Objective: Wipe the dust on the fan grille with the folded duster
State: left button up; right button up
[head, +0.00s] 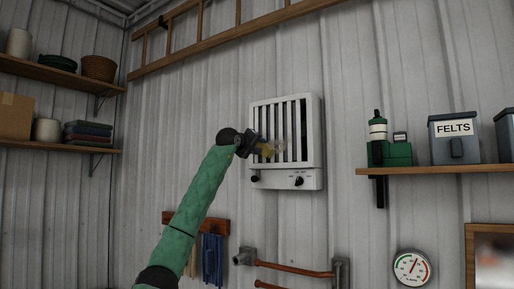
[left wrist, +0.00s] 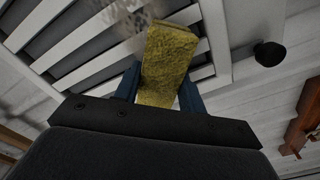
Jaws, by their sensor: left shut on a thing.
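The fan grille (head: 288,135) is a white wall unit with dark upright slots and knobs along its bottom. My left gripper (head: 254,145) is at the grille's left side, shut on the yellow folded duster (head: 266,149). In the left wrist view the duster (left wrist: 168,62) sits between the blue fingers of the gripper (left wrist: 160,95), and its far end is at the slats (left wrist: 75,55). I cannot tell for sure whether it touches them. A greyish-brown dust patch (left wrist: 128,15) shows by the duster's tip; in the head view the dust (head: 277,145) is a faint haze. My right gripper is out of view.
A shelf (head: 430,170) to the right holds a green device (head: 390,152) and a FELTS bin (head: 454,140). Below the unit are a copper pipe (head: 295,269), a peg rack (head: 196,222) and a dial gauge (head: 411,267). A ladder (head: 200,32) hangs above.

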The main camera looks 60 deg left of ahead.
aim_at(264, 145)
pick_arm(q)
jog(key=shift+w+d, duration=0.4)
jog(key=shift+d, duration=0.3)
jog(key=shift+w+d, duration=0.35)
jog(key=shift+d, duration=0.35)
jog(key=shift+w+d+p, duration=0.2)
jog(key=shift+w+d, duration=0.35)
jog(key=shift+d, duration=0.2)
jog(key=shift+w+d+p, duration=0.2)
jog(key=shift+w+d, duration=0.3)
jog(key=shift+d, duration=0.2)
jog(key=shift+w+d+p, duration=0.4)
jog(key=shift+w+d, duration=0.25)
jog(key=shift+d, duration=0.4)
jog(key=shift+w+d+p, duration=0.4)
jog(key=shift+w+d, duration=0.2)
jog(key=shift+d, duration=0.45)
jog(key=shift+w+d+p, duration=0.4)
jog(key=shift+w+d, duration=0.25)
jog(key=shift+d, duration=0.4)
